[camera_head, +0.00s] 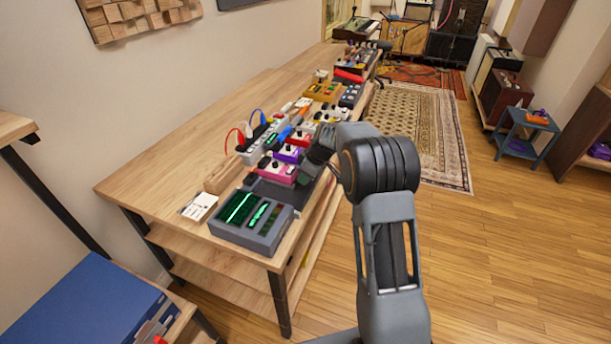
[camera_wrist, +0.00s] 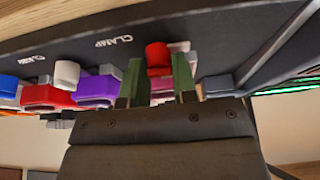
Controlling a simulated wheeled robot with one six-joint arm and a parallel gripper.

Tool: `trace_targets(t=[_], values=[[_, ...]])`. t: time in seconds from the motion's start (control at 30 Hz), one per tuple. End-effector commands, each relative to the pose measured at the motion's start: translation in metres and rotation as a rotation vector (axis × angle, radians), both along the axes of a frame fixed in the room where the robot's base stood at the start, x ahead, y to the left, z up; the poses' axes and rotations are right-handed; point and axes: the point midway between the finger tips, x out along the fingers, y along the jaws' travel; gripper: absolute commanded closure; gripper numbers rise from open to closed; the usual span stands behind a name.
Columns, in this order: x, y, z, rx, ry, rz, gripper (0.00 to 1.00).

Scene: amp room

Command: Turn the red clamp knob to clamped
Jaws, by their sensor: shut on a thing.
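The red clamp knob (camera_wrist: 157,52) shows in the wrist view, on the dark board edge (camera_wrist: 215,35) beside a white CLAMP label. My gripper (camera_wrist: 157,68) has its two green fingers on either side of the knob and is shut on it. In the head view my gripper (camera_head: 318,154) reaches over the right side of the pedal row, and it and my arm hide the red knob. The knob's pointing direction is hard to make out.
A white knob (camera_wrist: 67,72) with its own label sits left along the same edge. Pink (camera_head: 277,171) and purple (camera_head: 289,153) pedals stand close to my gripper. A grey box with green displays (camera_head: 250,220) is at the bench's near end.

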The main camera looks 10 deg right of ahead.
Motion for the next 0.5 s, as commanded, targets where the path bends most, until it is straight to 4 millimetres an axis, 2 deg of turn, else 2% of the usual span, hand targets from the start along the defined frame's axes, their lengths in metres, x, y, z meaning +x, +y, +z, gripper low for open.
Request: trace_targets(t=[0.07,0.27,0.5], values=[[-0.0002,0.0001,0.0000,0.001,0.001,0.000,0.97],[-0.0002,0.0002,-0.0003,0.000,0.000,-0.014,0.98],[-0.0008,0.0008,-0.0011,0.001,-0.001,-0.127,0.98]])
